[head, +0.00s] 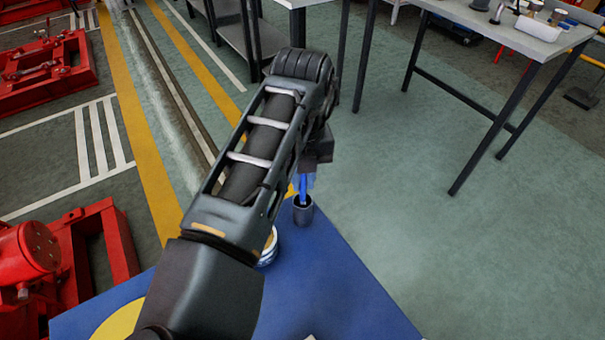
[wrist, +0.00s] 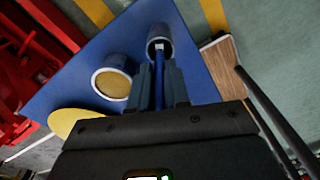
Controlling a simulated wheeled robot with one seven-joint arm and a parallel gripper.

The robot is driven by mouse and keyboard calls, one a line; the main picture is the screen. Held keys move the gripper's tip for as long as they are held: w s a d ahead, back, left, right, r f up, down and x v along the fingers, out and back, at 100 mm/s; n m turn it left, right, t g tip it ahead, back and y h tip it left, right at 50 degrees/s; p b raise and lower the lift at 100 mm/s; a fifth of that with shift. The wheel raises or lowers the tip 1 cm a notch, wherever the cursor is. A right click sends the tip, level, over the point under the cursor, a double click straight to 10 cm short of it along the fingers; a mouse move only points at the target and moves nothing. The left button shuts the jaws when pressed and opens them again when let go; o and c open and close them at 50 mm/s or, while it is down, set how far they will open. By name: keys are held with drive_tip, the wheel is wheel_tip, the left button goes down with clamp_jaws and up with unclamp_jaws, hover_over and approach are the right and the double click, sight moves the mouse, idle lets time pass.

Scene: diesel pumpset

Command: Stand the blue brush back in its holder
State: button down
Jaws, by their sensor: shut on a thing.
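The blue brush (head: 303,187) is upright, with its lower end at the mouth of a dark grey cup-shaped holder (head: 303,214) on the blue table top. In the wrist view the brush (wrist: 158,68) runs from between my fingers into the opening of the holder (wrist: 159,36). How deep it reaches inside is hidden. My gripper (wrist: 161,88) is shut on the brush, above the holder. In the head view my arm and wrist hide most of the gripper.
A round tin with a tan top (wrist: 112,84) stands left of the holder on the blue table (head: 350,290). A yellow disc (wrist: 75,121) lies near it. Red machinery (head: 65,260) is at left. Metal tables (head: 500,25) stand farther back; the floor at right is open.

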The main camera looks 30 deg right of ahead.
drive_tip(key=shift+f+b, duration=0.55)
drive_tip(key=shift+f, duration=0.2)
idle(0.3)
drive_tip(key=c, duration=1)
unclamp_jaws()
drive_tip(key=shift+r+p, duration=3.1)
drive_tip(key=shift+r, duration=1.45)
